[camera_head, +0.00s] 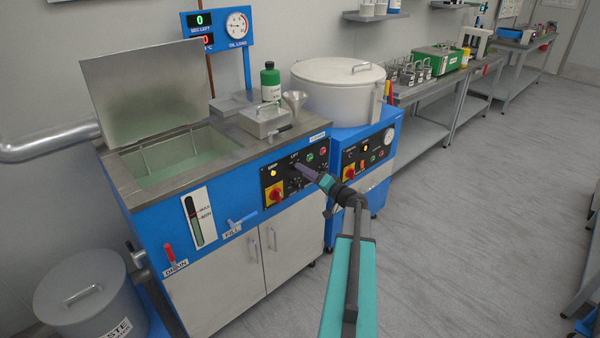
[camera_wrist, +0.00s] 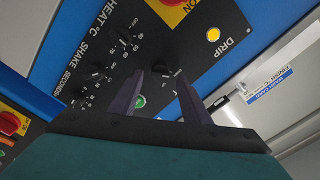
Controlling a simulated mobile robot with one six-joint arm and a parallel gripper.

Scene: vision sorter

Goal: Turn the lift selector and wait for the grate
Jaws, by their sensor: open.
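My gripper (camera_head: 312,172) is open at the black control panel (camera_head: 271,170) of the blue washing machine. In the wrist view its two fingers (camera_wrist: 159,77) stand apart, with a small black selector knob (camera_wrist: 167,71) between their tips. Contact with the knob cannot be made out. A "LIFT" label shows above this spot in the head view, so the knob seems to be the lift selector. The machine's tank (camera_head: 228,143) stands open with pale green liquid inside. Metal edges show at the liquid, but I cannot tell whether they are the grate.
A yellow drip lamp (camera_wrist: 213,34) is lit on the panel. Heat (camera_wrist: 122,56) and shake (camera_wrist: 98,73) knobs sit close beside the fingers, with a green button (camera_wrist: 140,101). A raised lid (camera_head: 145,90) stands behind the tank.

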